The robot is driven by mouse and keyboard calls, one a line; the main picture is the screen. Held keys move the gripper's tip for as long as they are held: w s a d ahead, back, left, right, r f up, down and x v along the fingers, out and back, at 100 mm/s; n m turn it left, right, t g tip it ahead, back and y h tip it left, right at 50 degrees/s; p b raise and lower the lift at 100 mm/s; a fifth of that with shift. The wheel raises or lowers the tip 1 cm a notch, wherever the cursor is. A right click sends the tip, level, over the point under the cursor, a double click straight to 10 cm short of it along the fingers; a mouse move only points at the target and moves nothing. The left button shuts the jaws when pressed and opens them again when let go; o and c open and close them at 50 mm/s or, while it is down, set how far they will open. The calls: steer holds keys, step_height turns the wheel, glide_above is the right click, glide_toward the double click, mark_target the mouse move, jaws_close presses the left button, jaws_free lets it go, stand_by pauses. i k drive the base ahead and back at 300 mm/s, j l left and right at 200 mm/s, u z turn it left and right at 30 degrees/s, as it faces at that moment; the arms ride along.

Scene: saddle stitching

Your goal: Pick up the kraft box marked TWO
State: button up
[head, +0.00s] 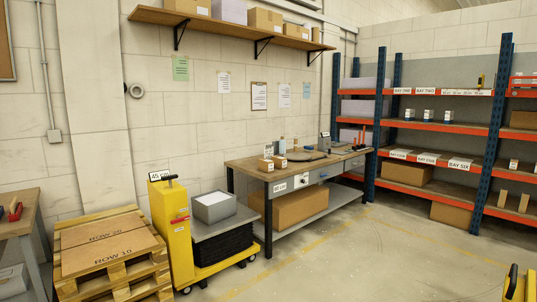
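Two small kraft boxes stand on the workbench's left end: a nearer one (265,165) and one just behind to its right (280,162). Both seem to carry white labels, too small to read, so I cannot tell which, if either, is marked TWO. Larger kraft boxes sit on the high wall shelf, one of them near its middle (265,19). A big kraft box (300,209) lies under the workbench. No marking TWO is legible on any box. My gripper is not in view.
The workbench (240,168) stands against the wall. A yellow truck (171,230) with a grey bin (214,208) stands at its left, beside a wooden pallet (108,285). Blue-orange racking (478,180) fills the right. Open floor (390,260) lies in front. A yellow-black object (515,286) shows at bottom right.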

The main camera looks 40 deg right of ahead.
mark_target(280, 163)
steer(key=z, duration=1.1)
